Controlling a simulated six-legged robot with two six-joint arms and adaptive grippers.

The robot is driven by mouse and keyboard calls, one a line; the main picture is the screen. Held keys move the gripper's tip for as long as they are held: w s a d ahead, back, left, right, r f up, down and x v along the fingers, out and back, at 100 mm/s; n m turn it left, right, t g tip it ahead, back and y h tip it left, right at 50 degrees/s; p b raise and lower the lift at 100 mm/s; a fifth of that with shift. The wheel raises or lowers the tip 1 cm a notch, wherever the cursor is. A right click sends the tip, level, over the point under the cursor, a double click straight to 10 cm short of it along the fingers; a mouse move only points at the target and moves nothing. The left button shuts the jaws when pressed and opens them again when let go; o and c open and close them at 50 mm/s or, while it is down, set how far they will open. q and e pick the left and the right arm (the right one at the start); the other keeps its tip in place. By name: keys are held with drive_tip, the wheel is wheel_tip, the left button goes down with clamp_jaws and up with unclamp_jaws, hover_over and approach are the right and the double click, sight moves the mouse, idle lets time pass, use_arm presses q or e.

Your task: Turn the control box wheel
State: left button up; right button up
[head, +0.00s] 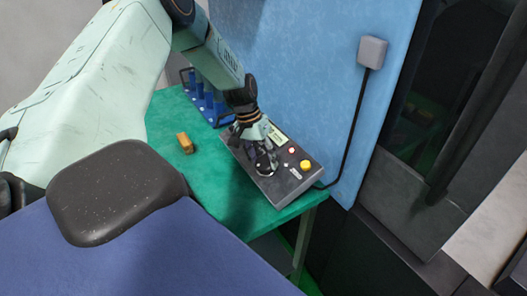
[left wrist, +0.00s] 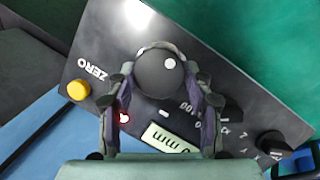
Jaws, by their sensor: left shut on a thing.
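The control box (head: 287,187) is a dark grey slab on the green table, with a yellow button, a red light and a small display on its top. Its round black wheel (left wrist: 163,72) has a white dot and sits between the fingers in the left wrist view. My left gripper (head: 262,160) reaches down onto the box from above. In the left wrist view my left gripper (left wrist: 162,85) is shut on the wheel, one finger on each side. In the head view the gripper hides most of the wheel. My right gripper is not in view.
A small orange-yellow block (head: 185,143) lies on the green table (head: 165,112) left of the box. A blue rack (head: 207,100) stands behind it. A black cable runs from a grey wall box (head: 372,52) down the blue panel to the control box.

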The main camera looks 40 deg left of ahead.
use_arm(q)
drive_tip(key=n, duration=0.3)
drive_tip(key=n+h, duration=0.1)
drive_tip(key=shift+s+f+t, duration=0.3)
drive_tip(key=shift+s+t, duration=0.1)
drive_tip(key=shift+n+t+h+p, duration=0.4)
drive_tip(key=shift+n+t, duration=0.1)
drive_tip(key=shift+n, duration=1.4)
drive_tip(key=shift+s, duration=0.1)
drive_tip(key=o, duration=1.1)
drive_tip(key=shift+w, duration=0.3)
drive_tip(key=shift+o, duration=0.2)
drive_tip(key=shift+a, duration=0.1)
drive_tip(key=shift+r, duration=0.15)
